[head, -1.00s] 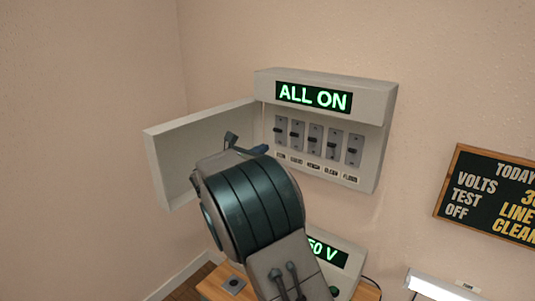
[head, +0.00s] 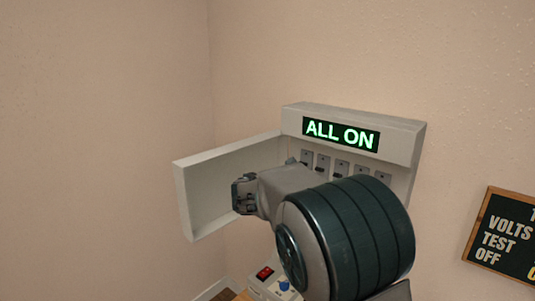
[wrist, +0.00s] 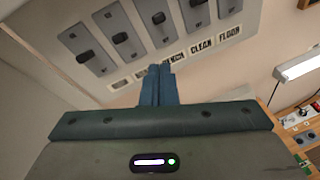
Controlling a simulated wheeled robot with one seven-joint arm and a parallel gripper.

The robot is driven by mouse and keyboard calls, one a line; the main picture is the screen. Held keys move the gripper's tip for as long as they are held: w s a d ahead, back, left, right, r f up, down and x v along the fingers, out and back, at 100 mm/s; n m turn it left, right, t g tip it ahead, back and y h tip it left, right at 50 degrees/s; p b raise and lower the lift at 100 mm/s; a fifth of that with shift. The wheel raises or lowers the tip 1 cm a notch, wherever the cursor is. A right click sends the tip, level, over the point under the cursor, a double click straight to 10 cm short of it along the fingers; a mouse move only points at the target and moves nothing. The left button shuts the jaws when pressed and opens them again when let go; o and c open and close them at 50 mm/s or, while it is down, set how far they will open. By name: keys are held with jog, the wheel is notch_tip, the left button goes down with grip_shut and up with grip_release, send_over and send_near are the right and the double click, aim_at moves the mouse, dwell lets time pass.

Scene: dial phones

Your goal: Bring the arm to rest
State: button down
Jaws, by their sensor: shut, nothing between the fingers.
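My gripper shows in the wrist view (wrist: 158,86), with its two blue-grey fingers together and nothing between them. The fingers are in front of the label row of the switch box (wrist: 75,15), apparently clear of the switches; the gap is hard to judge. In the head view my arm covers the lower part of the same box (head: 415,140), and the fingertips cannot be made out. The box has a lit display (head: 341,134) reading "ALL ON". Its door (head: 225,185) stands open to the left.
Several switches (wrist: 122,38) sit in a row above labels. A chalkboard (head: 505,238) hangs on the wall at right. Below is equipment with a red switch (head: 265,273) and a blue knob (head: 284,286). A lit lamp (wrist: 300,65) is at right. The wall at left is bare.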

jog(key=s+d+m+g+y+p, duration=0.25)
jog(key=s+d+m, duration=0.2)
jog(key=s, duration=0.35)
jog(key=s+d+m+g+y+p, duration=0.2)
jog(key=s+d+m+g, duration=0.15)
jog(key=s+m, duration=0.35)
jog(key=s+a+m+y+p, duration=0.2)
jog(key=s+m, duration=0.3)
jog(key=s, duration=0.4)
jog(key=s+a+m+y+p, duration=0.3)
jog(key=s+m+y, duration=0.2)
jog(key=s, duration=0.4)
jog(key=shift+s+f+m+g, duration=0.15)
jog(key=shift+m+g, duration=0.15)
jog(key=shift+m, duration=0.35)
